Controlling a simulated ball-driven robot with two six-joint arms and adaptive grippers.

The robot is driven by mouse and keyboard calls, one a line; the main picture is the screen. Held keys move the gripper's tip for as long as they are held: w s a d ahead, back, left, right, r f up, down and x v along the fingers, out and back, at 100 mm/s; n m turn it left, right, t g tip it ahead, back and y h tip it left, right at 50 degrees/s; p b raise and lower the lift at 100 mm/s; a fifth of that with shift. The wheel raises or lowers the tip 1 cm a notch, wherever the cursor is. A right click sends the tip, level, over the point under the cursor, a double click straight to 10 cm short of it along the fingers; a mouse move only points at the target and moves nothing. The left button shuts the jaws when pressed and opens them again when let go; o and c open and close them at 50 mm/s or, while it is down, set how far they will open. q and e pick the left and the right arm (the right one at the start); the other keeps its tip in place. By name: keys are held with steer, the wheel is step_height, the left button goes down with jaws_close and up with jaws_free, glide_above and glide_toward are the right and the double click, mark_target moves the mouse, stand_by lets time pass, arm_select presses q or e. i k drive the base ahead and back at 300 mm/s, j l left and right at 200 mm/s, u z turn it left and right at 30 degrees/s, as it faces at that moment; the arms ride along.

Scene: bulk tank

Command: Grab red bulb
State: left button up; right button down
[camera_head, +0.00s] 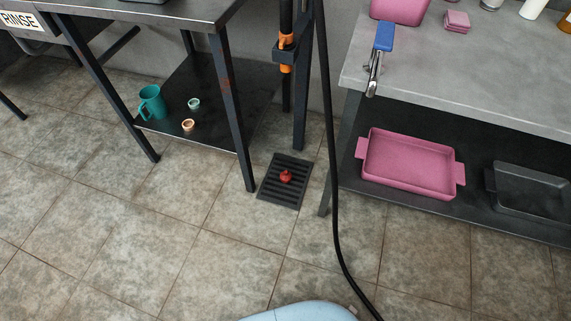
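The red bulb (286,176) is a small, round red thing with a short nub on top. It rests on a dark slatted floor grate (268,194), between the left metal table and the right bench. Nothing touches it except the grate. Neither of my grippers shows in the head view.
A black hose (334,190) hangs just right of the grate and runs along the floor. Table legs (236,120) stand close on the left. A pink tray (408,165) and a dark tray (530,188) sit on the right lower shelf. The front floor is clear.

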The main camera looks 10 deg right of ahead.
mark_target(286, 176)
steer(key=i+j+z, duration=0.25)
steer(key=i, duration=0.35)
steer(key=i+j+z, duration=0.3)
steer(key=i+j, duration=0.15)
steer(key=i, duration=0.1)
